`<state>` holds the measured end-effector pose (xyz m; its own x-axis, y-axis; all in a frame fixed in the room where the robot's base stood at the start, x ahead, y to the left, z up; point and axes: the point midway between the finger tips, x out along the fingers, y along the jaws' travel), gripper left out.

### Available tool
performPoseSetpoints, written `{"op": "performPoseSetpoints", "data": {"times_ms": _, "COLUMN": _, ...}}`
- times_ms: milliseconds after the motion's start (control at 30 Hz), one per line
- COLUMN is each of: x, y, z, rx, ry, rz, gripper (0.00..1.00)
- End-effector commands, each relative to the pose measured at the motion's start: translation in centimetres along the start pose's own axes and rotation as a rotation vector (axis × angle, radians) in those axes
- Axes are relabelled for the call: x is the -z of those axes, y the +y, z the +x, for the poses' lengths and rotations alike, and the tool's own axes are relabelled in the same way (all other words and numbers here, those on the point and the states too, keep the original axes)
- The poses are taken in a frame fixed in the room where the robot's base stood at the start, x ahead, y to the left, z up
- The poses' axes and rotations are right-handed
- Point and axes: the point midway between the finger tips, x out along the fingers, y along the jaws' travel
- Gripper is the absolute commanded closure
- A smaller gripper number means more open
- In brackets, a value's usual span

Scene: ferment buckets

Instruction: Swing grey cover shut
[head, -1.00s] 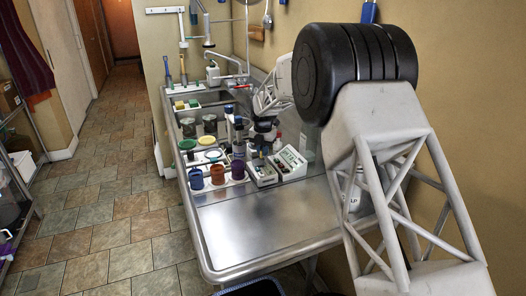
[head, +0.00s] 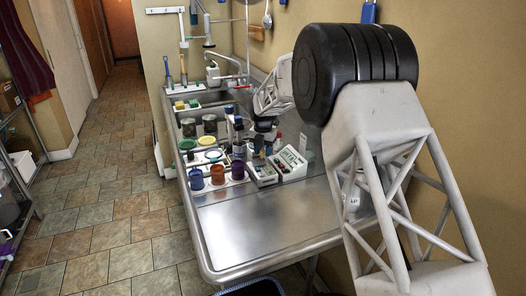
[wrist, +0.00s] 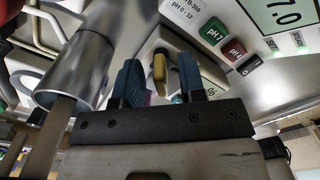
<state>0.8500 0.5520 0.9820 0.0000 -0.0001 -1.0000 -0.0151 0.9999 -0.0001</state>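I cannot pick out the grey cover with certainty in either view. My gripper (head: 259,146) is low over the right side of the steel counter, among small instruments, and is small and partly hidden in the head view. In the wrist view its two blue fingers (wrist: 160,82) stand apart. A yellow-tipped piece (wrist: 159,66) shows between them, beyond the fingertips; I cannot tell whether they touch it. A white box (head: 262,172) stands just below the gripper. A white pH meter (head: 289,162) is beside it; its keys and display (wrist: 279,14) show in the wrist view.
A metal cylinder (wrist: 78,68) is close to the left finger in the wrist view. The sink is behind. The front of the counter (head: 262,230) is clear.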

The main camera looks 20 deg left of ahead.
Motion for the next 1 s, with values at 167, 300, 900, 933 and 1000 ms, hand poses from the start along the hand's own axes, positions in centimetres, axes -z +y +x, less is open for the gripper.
{"op": "performPoseSetpoints", "data": {"times_ms": 167, "x": 0.0, "y": 0.0, "z": -1.0, "rx": -0.001, "ry": -0.002, "rz": 0.0, "gripper": 0.63}}
{"op": "performPoseSetpoints", "data": {"times_ms": 300, "x": 0.0, "y": 0.0, "z": -2.4, "rx": -0.001, "ry": -0.001, "rz": 0.0, "gripper": 0.63}}
{"op": "performPoseSetpoints", "data": {"times_ms": 900, "x": 0.0, "y": 0.0, "z": -7.7, "rx": 0.0, "ry": -0.001, "rz": 0.0, "gripper": 0.63}}
{"op": "performPoseSetpoints", "data": {"times_ms": 933, "x": 0.0, "y": 0.0, "z": -7.7, "rx": 0.0, "ry": 0.0, "rz": 0.0, "gripper": 0.63}}
{"op": "performPoseSetpoints", "data": {"times_ms": 1000, "x": 0.0, "y": 0.0, "z": -7.7, "rx": 0.0, "ry": 0.0, "rz": 0.0, "gripper": 0.63}}
